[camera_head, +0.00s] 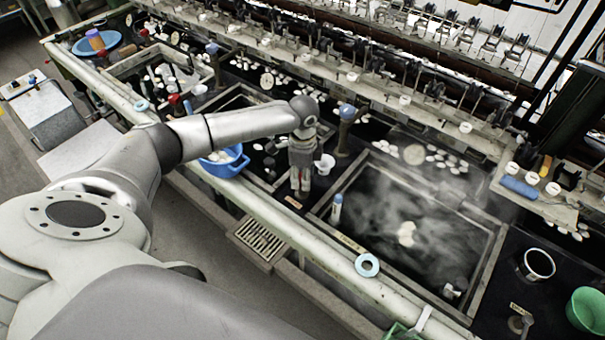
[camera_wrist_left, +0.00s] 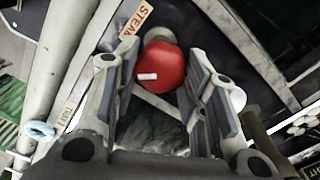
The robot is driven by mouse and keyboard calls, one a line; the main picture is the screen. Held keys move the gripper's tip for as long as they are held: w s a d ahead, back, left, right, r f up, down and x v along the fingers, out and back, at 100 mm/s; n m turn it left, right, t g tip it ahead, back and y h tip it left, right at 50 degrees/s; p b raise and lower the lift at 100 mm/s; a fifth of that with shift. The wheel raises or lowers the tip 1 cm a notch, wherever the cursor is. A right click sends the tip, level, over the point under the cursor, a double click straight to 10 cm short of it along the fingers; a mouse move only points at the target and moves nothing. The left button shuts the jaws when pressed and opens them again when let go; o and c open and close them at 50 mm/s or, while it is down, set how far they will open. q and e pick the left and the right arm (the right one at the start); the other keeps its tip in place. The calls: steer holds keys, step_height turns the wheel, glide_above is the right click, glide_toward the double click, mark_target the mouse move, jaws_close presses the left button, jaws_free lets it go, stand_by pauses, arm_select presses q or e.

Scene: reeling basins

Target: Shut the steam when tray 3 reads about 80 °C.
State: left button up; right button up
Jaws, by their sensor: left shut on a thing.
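My left gripper (camera_head: 300,186) points down at the near side of the basins. In the left wrist view its fingers stand on both sides of a red knob (camera_wrist_left: 160,66) with a white mark, and it is shut on this knob. A label reading STEAM (camera_wrist_left: 137,20) lies beside the knob. In the head view the gripper hides the knob. A steaming basin (camera_head: 488,262) with dark water lies to the right of the gripper. A blue-topped stick (camera_head: 337,208), perhaps a thermometer, stands at its left edge; no reading is legible. My right gripper is not in view.
A blue bowl (camera_head: 240,165) with white contents stands left of the gripper. A small white cup (camera_head: 325,163) and a blue-topped post (camera_head: 346,112) are close on its right. A pale blue ring (camera_head: 367,265) lies on the front rail. A green bucket (camera_head: 588,310) stands at far right.

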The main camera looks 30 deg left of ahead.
arm_select(q)
steer(key=o, duration=1)
step_height(320, 180, up, 12)
